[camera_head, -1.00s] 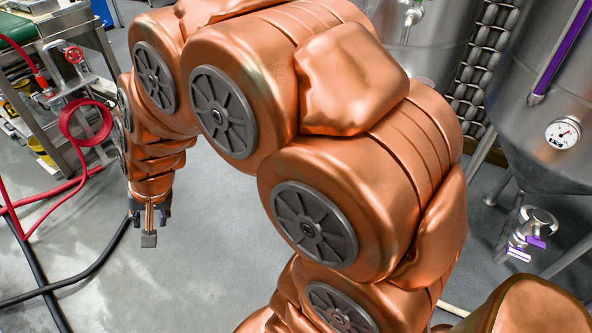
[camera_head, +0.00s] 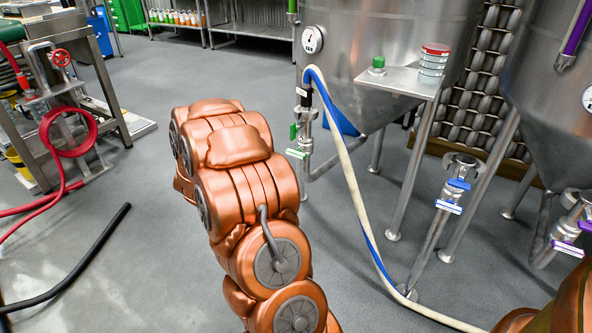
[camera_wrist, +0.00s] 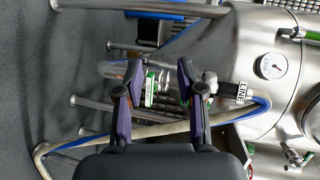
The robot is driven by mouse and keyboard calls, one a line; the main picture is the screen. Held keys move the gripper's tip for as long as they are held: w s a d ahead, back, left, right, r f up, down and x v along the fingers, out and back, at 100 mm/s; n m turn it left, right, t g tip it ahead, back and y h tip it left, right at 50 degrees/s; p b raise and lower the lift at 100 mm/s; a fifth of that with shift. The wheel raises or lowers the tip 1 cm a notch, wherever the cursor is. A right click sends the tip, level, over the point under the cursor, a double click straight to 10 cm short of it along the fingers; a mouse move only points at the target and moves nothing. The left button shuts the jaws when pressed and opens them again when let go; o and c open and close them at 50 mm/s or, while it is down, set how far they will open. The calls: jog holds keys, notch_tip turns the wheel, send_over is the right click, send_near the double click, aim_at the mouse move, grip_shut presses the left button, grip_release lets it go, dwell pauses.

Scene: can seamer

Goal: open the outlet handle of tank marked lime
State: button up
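The outlet valve of the middle tank (camera_head: 385,40) has green handle parts (camera_head: 297,154) with a white label, low on the tank's left side. In the wrist view the green handle (camera_wrist: 150,88) shows between and beyond the fingers of my gripper (camera_wrist: 160,70). The fingers are spread, with nothing seen clamped between them; contact with the handle cannot be told. A tag (camera_wrist: 241,93) that seems to read LIME sits by the hose at the outlet, right of the fingers. In the head view my gripper is hidden behind my arm.
A white and blue hose (camera_head: 350,170) loops from the outlet down to the floor. A small shelf (camera_head: 400,80) with a green-capped item and stacked dishes is beside the tank. Blue-handled (camera_head: 449,206) and purple-handled (camera_head: 566,247) valves are to the right.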

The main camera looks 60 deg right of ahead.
aim_at(294, 155)
jog(key=s+d+f+m+g+h+b, duration=0.35)
jog(key=s+d, duration=0.25)
jog(key=s, duration=0.2)
jog(key=shift+m+g, duration=0.35)
jog(key=shift+g, duration=0.1)
jog(key=shift+w+d+f+b, duration=0.1)
jog(key=shift+d+f+b, duration=0.1)
jog(key=shift+d, duration=1.05)
jog(key=shift+w+d+f+b, duration=0.1)
jog(key=shift+d+b, duration=0.1)
jog(key=shift+d, duration=1.05)
jog(key=shift+w+d+f+b, duration=0.1)
jog(key=shift+d+b, duration=0.1)
jog(key=shift+d, duration=1.05)
grip_shut()
